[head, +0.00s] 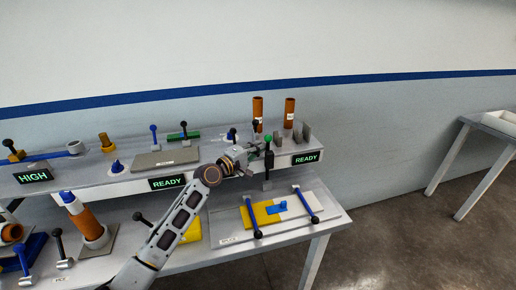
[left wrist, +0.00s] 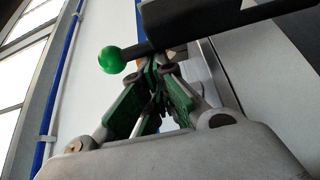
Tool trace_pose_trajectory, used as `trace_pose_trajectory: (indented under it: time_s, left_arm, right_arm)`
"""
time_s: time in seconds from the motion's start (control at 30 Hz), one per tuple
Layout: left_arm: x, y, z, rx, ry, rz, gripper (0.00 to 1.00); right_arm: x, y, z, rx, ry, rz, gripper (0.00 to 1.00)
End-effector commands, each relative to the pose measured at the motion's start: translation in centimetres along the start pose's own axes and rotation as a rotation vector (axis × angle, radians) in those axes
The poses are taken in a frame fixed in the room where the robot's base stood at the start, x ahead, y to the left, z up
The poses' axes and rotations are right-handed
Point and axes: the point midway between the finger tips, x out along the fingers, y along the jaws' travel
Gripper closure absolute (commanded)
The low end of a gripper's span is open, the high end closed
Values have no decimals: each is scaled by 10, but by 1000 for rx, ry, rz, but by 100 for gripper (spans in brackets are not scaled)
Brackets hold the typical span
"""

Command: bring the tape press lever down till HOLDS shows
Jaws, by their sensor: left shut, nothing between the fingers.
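The lever of the tape press ends in a green ball knob (head: 268,139) at the right part of the raised shelf. In the left wrist view the green knob (left wrist: 111,60) sits on a dark rod that runs to a black block (left wrist: 190,20). The nearest sign (head: 306,157) reads READY in green. My left gripper (head: 256,151) is shut and empty, just left of the lever in the head view. In the left wrist view its fingertips (left wrist: 158,64) are close under the rod, beside the knob; contact cannot be told. My right gripper is out of view.
Two orange-brown cylinders (head: 289,112) stand behind the lever. Another READY sign (head: 168,182) and a HIGH sign (head: 33,176) are further left. Below, a yellow block (head: 262,214) lies on a board between blue bars with black knobs.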

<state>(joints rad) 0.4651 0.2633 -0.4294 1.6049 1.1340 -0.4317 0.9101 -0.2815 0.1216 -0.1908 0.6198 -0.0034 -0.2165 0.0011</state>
Motion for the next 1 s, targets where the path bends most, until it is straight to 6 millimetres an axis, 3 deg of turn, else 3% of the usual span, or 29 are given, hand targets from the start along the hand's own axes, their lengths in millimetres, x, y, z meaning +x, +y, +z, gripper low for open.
trace_pose_trajectory:
  time_s: [0.27,0.77,1.0]
  left_arm:
    - [-1,0,2,10,-1,5,100]
    - [-3,0,6,41,-2,24,100]
    - [-5,-1,10,74,-2,44,100]
  right_arm:
    - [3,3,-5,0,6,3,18]
    - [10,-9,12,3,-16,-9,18]
    - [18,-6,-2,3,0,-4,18]
